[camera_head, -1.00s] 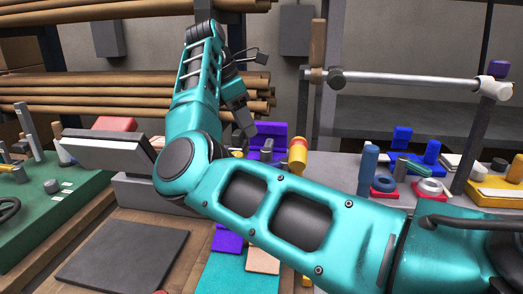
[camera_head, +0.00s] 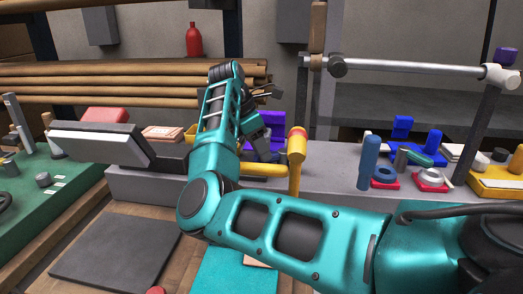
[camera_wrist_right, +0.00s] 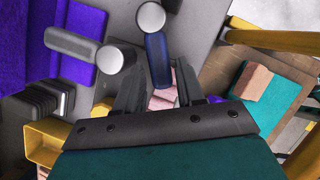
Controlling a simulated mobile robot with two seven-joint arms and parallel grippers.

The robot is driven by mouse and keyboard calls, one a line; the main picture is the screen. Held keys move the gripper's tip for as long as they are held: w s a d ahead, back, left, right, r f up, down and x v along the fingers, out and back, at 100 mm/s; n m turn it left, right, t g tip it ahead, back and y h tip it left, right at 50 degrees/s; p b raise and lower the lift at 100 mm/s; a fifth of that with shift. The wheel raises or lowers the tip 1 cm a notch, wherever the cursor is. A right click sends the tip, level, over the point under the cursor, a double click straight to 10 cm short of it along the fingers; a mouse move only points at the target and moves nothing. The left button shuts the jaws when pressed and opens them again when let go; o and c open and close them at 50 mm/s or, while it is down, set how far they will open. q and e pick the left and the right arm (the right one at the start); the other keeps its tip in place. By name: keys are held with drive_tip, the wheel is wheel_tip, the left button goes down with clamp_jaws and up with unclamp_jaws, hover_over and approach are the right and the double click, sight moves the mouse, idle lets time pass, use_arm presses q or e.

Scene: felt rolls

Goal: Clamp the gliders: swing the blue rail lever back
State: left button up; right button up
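My right gripper (camera_head: 257,143) reaches over the grey bench beside a purple felt block (camera_head: 270,118). In the right wrist view its two dark fingers (camera_wrist_right: 158,90) are apart. A dark blue lever (camera_wrist_right: 157,60) with a pale round end lies between and just beyond the fingertips; I cannot tell if they touch it. A second grey lever (camera_wrist_right: 75,45) with a pale round knob lies on purple felt (camera_wrist_right: 75,70) to the left. In the head view my arm and gripper mostly hide the levers. The gliders cannot be made out. My left gripper is not in view.
A yellow post with an orange-red head (camera_head: 297,145) stands close right of the gripper. A yellow bar (camera_wrist_right: 275,37) crosses the wrist view's upper right. Blue rings and red bases (camera_head: 384,176) sit farther right. A dark mat (camera_head: 115,255) lies front left.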

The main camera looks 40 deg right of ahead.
drive_tip(key=shift+s+d+f, duration=0.1)
drive_tip(key=shift+d+f, duration=0.1)
drive_tip(key=shift+f, duration=0.35)
clamp_jaws()
idle(0.4)
